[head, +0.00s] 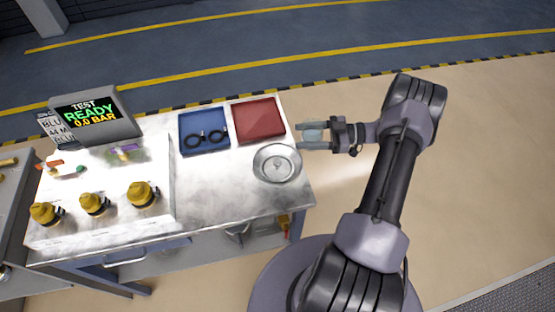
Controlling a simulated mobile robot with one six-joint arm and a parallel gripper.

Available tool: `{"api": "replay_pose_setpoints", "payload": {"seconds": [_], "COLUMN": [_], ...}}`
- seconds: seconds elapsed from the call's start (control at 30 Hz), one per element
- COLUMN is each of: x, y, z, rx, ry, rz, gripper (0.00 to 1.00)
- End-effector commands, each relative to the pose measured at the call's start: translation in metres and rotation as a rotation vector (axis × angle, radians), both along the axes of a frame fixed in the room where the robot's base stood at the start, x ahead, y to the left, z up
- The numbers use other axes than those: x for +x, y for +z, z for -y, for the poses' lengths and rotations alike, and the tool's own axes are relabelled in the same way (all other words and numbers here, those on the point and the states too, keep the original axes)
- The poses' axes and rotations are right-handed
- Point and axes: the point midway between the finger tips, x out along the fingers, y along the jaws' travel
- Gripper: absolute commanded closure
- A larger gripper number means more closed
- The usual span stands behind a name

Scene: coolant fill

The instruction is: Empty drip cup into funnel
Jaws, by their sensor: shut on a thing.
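My gripper (314,135) is shut on a small pale, see-through cup (313,132), which looks like the drip cup. It holds the cup just off the right edge of the workbench, over the floor in the picture. The cup's contents are too small to tell. A round silvery metal dish (291,172), wide-rimmed with a small raised centre, sits at the bench's right end, below and left of the cup. It may be the funnel, but I cannot tell for sure. The cup and the dish appear apart.
On the bench, a blue tray (188,148) holds black rings, and a red tray (258,121) looks empty. A display (98,115) reads "TEST READY 0.0 BAR". Several yellow-capped fittings (142,195) stand at the front left. The floor on the right is clear.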

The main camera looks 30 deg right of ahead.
Motion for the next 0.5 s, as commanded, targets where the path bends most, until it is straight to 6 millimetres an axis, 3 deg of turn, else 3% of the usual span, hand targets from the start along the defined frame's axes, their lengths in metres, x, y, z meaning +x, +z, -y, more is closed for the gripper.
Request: {"api": "replay_pose_setpoints", "payload": {"seconds": [0.5], "x": [0.0002], "y": [0.0092], "z": [-0.0038], "rx": [-0.070], "ry": [0.000], "rz": [-0.002], "gripper": [0.92]}}
